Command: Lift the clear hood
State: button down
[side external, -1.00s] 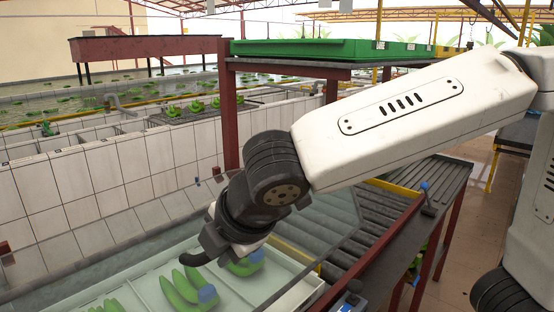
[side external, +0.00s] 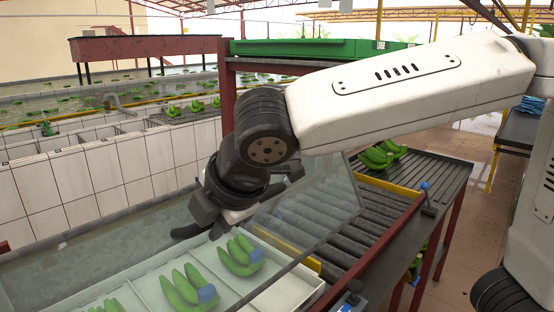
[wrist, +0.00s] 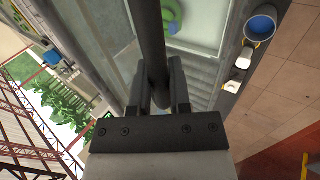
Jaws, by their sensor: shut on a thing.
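The clear hood (side external: 325,208) is a see-through panel, tilted up over the right part of the white tray (side external: 298,287) in the side view. Green banana clusters with blue ends (side external: 188,290) lie in the tray. My gripper (side external: 205,222) is at the hood's far left side, above the tray's back edge. In the wrist view my gripper (wrist: 160,92) has its two fingers closed on either side of a dark round bar (wrist: 150,35), which looks like the hood's handle. Where the bar joins the panel is hidden.
A roller conveyor (side external: 355,207) runs to the right of the tray, with green bananas (side external: 380,155) at its far end. A red frame post (side external: 228,95) stands close behind my arm. Tiled basins (side external: 90,180) line the left. A green tray (side external: 320,49) sits on the shelf above.

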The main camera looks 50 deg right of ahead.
jog(key=shift+w+r, duration=0.55)
jog(key=shift+r, duration=0.55)
jog(key=shift+w+r, duration=0.55)
jog(key=shift+r, duration=0.55)
jog(key=shift+w+r, duration=0.55)
jog(key=shift+r, duration=0.55)
jog(key=shift+r, duration=0.1)
jog(key=w+r, duration=0.4)
jog(key=r, duration=0.2)
jog(key=shift+w+r, duration=0.2)
jog(key=shift+w, duration=0.2)
jog(key=shift+r, duration=0.1)
jog(key=w+r, duration=0.5)
jog(key=shift+w+r, duration=0.3)
jog(key=shift+w, duration=0.05)
